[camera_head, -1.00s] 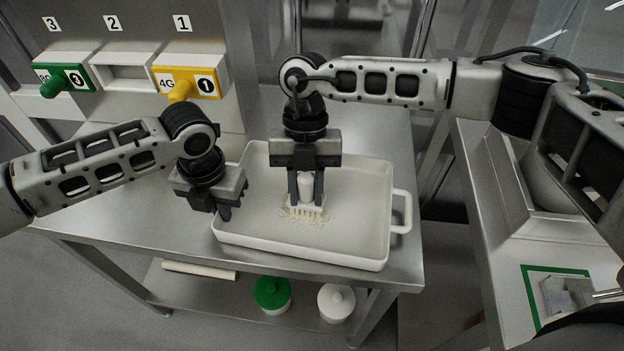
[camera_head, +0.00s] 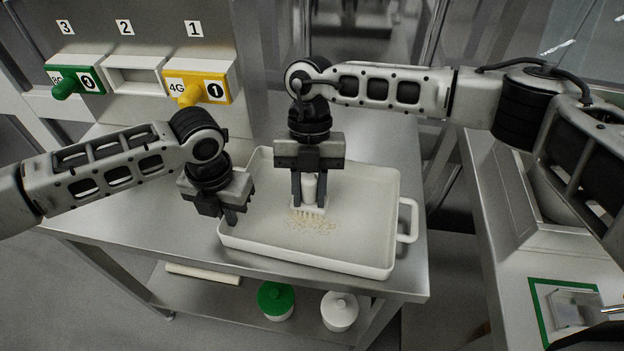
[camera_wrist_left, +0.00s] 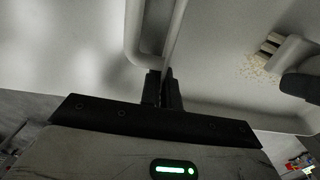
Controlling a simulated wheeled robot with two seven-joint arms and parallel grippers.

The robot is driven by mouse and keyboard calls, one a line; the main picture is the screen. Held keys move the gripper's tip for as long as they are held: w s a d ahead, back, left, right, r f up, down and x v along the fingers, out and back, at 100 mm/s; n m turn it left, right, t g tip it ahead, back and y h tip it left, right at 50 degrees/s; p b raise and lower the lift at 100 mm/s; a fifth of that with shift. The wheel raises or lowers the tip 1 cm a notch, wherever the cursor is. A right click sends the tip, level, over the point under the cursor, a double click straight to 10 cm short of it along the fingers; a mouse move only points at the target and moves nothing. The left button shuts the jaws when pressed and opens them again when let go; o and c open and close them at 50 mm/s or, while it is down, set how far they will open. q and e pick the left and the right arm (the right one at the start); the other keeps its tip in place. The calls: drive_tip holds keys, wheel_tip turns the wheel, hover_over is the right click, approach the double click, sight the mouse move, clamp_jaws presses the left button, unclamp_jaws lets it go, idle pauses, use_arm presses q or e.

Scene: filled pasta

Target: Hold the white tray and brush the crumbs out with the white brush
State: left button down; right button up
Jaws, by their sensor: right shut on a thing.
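The white tray (camera_head: 375,228) lies on the steel table, with a handle on its right side. Light crumbs (camera_head: 312,224) lie in a small patch near its middle. My right gripper (camera_head: 309,190) is shut on the white brush (camera_head: 309,208), which is upright, bristles down, just behind the crumbs. Whether the bristles touch the tray floor is hard to tell. My left gripper (camera_head: 230,215) is at the tray's left side. In the left wrist view, its fingers (camera_wrist_left: 164,88) are closed on the tray's edge beside the left handle (camera_wrist_left: 132,35). The brush (camera_wrist_left: 285,45) and crumbs also show there.
Green (camera_head: 65,84) and yellow (camera_head: 200,88) holders stand at the back left. A green-lidded jar (camera_head: 276,299), a white jar (camera_head: 339,311) and a pale rod (camera_head: 203,273) are on the lower shelf. Another counter stands at right.

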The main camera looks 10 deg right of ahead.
drive_tip(key=shift+s+a, duration=0.2)
drive_tip(key=shift+s, duration=0.25)
drive_tip(key=shift+w+a, duration=0.15)
drive_tip(key=shift+a, duration=0.2)
drive_tip(key=shift+w+a, duration=0.15)
drive_tip(key=shift+w, duration=0.45)
drive_tip(key=shift+w+d, duration=0.4)
drive_tip(key=shift+w, duration=0.45)
drive_tip(key=shift+w+d, duration=0.4)
drive_tip(key=shift+w, duration=0.45)
drive_tip(key=shift+s+a, duration=0.3)
drive_tip(key=shift+s, duration=0.4)
drive_tip(key=shift+s+a, duration=0.3)
drive_tip(key=shift+s, duration=0.35)
drive_tip(key=shift+s+a, duration=0.3)
drive_tip(key=shift+s, duration=0.4)
wheel_tip(320, 180, up, 8)
